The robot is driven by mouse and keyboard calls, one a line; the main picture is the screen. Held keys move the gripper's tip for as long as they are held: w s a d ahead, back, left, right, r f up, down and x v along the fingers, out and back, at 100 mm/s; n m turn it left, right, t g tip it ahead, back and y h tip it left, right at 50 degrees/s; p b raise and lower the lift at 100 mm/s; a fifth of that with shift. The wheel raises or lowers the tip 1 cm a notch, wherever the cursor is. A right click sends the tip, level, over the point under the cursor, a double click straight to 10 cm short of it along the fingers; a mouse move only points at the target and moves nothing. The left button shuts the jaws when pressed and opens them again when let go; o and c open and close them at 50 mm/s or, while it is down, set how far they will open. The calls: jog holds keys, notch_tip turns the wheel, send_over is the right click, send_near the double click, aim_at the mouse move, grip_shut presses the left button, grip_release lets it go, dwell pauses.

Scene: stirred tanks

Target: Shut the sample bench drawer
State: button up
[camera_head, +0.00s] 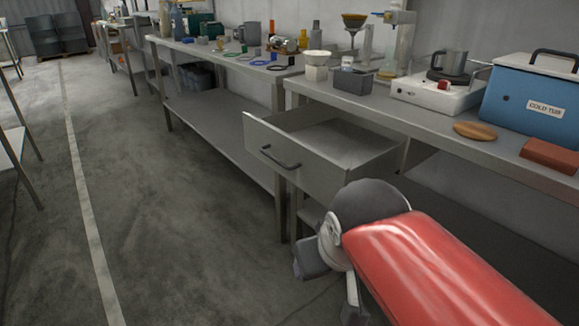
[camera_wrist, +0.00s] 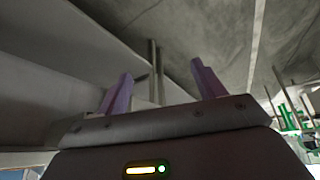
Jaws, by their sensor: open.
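The sample bench drawer (camera_head: 335,144) is pulled well out from under the bench top in the head view. Its pale front panel (camera_head: 262,138) faces left and carries a dark bar handle (camera_head: 279,157). The drawer's inside looks empty. My red arm reaches in from the lower right, and its wrist end is below and in front of the drawer. I cannot identify the drawer in the wrist view.
On the bench top (camera_head: 432,125) stand a blue cold tub (camera_head: 533,103), a white hot plate (camera_head: 435,94) with a metal pot (camera_head: 452,63), and a grey box (camera_head: 353,81). Another bench (camera_head: 225,65) with small items continues behind. The floor (camera_head: 165,220) left of the drawer is clear.

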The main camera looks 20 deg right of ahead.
jog(key=w+a+r+n+h+b, duration=0.1)
jog(key=w+r+b, duration=0.2)
jog(key=w, duration=0.2)
jog(key=w+a+r+n+h+b, duration=0.1)
jog(key=w+a+r+b, duration=0.1)
jog(key=w+r+b, duration=0.1)
jog(key=w+a+r+n+t+h+b, duration=0.1)
jog(key=w+r+b, duration=0.2)
jog(key=w, duration=0.4)
jog(key=shift+w+a+r, duration=0.15)
jog(key=shift+w+r, duration=0.2)
jog(key=shift+r, duration=0.35)
grip_shut()
jog(key=b, duration=0.2)
send_near(303, 177)
notch_tip(303, 177, down, 4)
jog(key=w, duration=0.2)
jog(key=shift+w+d+f, duration=0.1)
jog(key=shift+w+d, duration=0.3)
jog(key=shift+d, duration=0.15)
jog(key=shift+d, duration=0.1)
